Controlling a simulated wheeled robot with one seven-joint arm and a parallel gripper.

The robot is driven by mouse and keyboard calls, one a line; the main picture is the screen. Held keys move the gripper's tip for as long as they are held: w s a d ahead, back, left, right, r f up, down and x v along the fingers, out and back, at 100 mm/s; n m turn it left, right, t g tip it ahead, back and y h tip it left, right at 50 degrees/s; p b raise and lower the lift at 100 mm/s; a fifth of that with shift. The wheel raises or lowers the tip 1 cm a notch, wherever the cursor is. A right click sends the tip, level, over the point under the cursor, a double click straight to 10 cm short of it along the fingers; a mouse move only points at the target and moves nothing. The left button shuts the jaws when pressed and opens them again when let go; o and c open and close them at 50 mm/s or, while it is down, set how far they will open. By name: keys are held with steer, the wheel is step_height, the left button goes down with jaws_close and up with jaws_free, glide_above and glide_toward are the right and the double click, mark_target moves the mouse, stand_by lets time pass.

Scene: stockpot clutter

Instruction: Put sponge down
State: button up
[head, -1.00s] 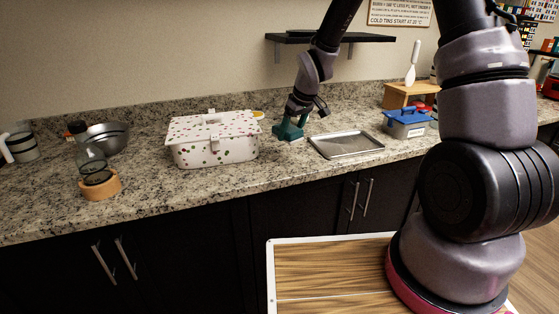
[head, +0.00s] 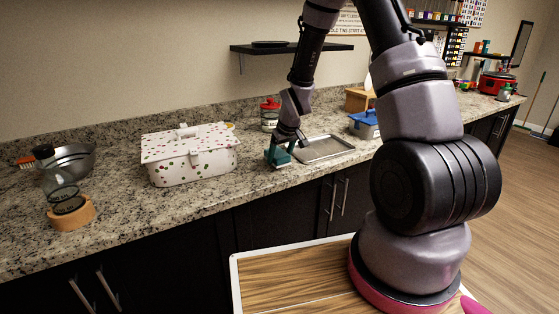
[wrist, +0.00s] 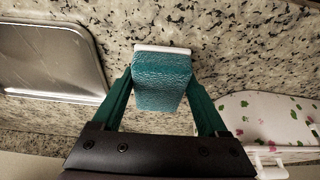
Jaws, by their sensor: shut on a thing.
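The sponge (wrist: 162,82) is a teal block with a white strip along its far edge. In the wrist view it sits between the two teal fingers of my gripper (wrist: 163,100). My gripper is shut on it. In the head view my gripper (head: 280,153) is low over the granite counter, between the spotted box and the metal tray; the sponge is hard to tell apart from the fingers there. I cannot tell whether the sponge touches the counter.
A metal tray (head: 325,149) lies right of my gripper. A white spotted box (head: 190,157) stands to the left. A red-lidded jar (head: 270,115) is behind. A blue-lidded container (head: 364,124) stands farther right. Bare counter (head: 240,185) lies in front.

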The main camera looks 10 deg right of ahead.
steer(key=shift+f, duration=0.75)
steer(key=shift+f, duration=0.1)
steer(key=o, duration=1.5)
steer(key=s+d+r+m, duration=0.15)
steer(key=s+r, duration=0.25)
steer(key=r, duration=0.5)
steer(key=s+d+r+m+t, duration=0.15)
steer(key=s+r, duration=0.25)
steer(key=r, duration=0.5)
steer(key=s+d+r+m, duration=0.1)
steer(key=s+d+r, duration=0.1)
steer(key=s+r, duration=0.5)
steer(key=s+r+m+t, duration=0.1)
steer(key=s+r+m, duration=0.2)
steer(key=s+r, duration=0.9)
steer(key=shift+s+d+r+m+y, duration=0.2)
steer(key=shift+s+m+y, duration=0.15)
steer(key=shift+s, duration=0.35)
steer(key=shift+t, duration=0.25)
